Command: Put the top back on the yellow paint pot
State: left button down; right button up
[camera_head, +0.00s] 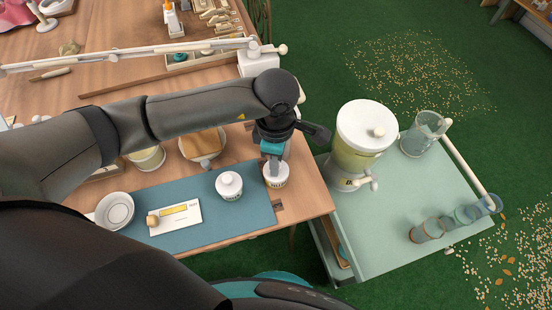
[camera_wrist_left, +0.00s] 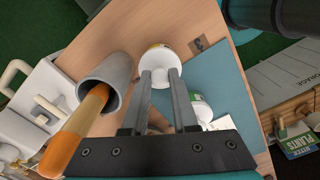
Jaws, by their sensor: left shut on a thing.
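A white pot with a yellow-edged label (camera_wrist_left: 152,47) stands near the corner of the table. It also shows in the head view (camera_head: 276,182), below my left gripper. My left gripper (camera_head: 273,154) points down and is shut on a white top (camera_wrist_left: 160,72), whose rim shows between and beyond the fingers. The top is at the pot's mouth; I cannot tell whether it sits fully down. A second white pot with a green label (camera_head: 229,188) stands to the left on the blue mat, with a knobbed lid on. My right gripper is not in view.
A green trolley (camera_head: 385,230) at the right carries a lidded dispenser (camera_head: 355,155), a jug (camera_head: 420,135) and several tumblers (camera_head: 450,222).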

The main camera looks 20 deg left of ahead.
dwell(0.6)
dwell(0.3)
pick_arm(q)
jog(key=shift+c, duration=0.6)
grip_release()
jog(key=shift+r+p, duration=2.4)
jog(key=shift+r, duration=1.1)
jog(key=shift+c, duration=0.3)
grip_shut()
